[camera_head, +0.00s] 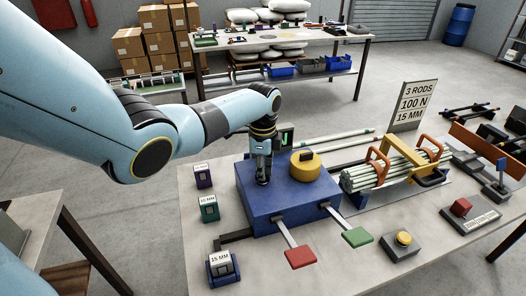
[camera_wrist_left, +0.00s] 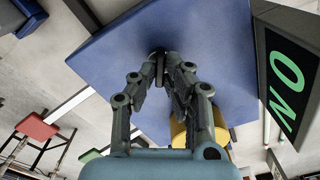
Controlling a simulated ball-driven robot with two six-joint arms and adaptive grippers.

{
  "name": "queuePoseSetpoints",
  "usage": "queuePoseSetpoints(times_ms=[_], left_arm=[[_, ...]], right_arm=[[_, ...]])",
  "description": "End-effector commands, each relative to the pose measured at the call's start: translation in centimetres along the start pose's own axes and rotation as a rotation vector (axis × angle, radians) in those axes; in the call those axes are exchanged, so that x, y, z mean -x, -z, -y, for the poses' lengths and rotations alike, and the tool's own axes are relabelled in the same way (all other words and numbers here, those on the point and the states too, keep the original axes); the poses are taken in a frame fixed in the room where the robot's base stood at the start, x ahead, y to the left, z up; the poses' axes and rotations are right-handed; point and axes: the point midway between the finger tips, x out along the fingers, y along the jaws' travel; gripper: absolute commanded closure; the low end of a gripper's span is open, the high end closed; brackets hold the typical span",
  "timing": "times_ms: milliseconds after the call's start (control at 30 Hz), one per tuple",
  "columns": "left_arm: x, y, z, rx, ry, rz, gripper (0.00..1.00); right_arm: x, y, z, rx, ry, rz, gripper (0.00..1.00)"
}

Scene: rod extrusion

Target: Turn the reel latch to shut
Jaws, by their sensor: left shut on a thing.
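My left gripper (camera_head: 263,180) comes down onto the top of the blue box (camera_head: 262,212), left of the yellow drum (camera_head: 305,167). In the left wrist view, the fingers (camera_wrist_left: 160,64) are shut on a small dark part (camera_wrist_left: 158,50) at the blue top face. The fingers hide most of that part, so I cannot tell which way it is turned. It may be the reel latch, but no label shows this. The yellow drum also shows in the wrist view (camera_wrist_left: 179,133), beside the fingers. My right gripper is not in view.
Levers with a red pad (camera_head: 300,257) and a green pad (camera_head: 357,237) stick out in front of the box. A green-lit display (camera_head: 287,137) stands behind it. A rod bundle in an orange-handled holder (camera_head: 395,168) lies to the right. Small labelled blocks (camera_head: 209,207) stand left.

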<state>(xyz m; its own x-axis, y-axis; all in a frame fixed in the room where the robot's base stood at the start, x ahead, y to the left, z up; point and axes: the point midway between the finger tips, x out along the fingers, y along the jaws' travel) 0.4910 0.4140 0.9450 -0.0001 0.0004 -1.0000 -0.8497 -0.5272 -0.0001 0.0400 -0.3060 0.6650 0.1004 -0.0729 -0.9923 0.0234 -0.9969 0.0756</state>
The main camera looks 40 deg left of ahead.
Motion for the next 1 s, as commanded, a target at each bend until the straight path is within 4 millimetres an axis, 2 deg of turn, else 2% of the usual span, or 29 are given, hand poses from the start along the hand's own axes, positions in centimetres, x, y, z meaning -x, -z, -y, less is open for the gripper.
queuePoseSetpoints(times_ms=[300,600,800,1000], left_arm=[[0.1,0.0,0.0,0.166,0.000,-0.001,1.00],[0.1,0.0,0.0,0.183,0.000,-0.001,1.00],[0.2,0.1,0.0,0.324,0.000,-0.001,1.00],[0.0,0.1,0.0,0.350,0.000,-0.001,1.00]], right_arm=[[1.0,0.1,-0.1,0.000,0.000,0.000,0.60],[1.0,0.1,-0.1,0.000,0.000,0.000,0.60],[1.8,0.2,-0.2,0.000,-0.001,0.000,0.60],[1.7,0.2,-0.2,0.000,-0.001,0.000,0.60]])
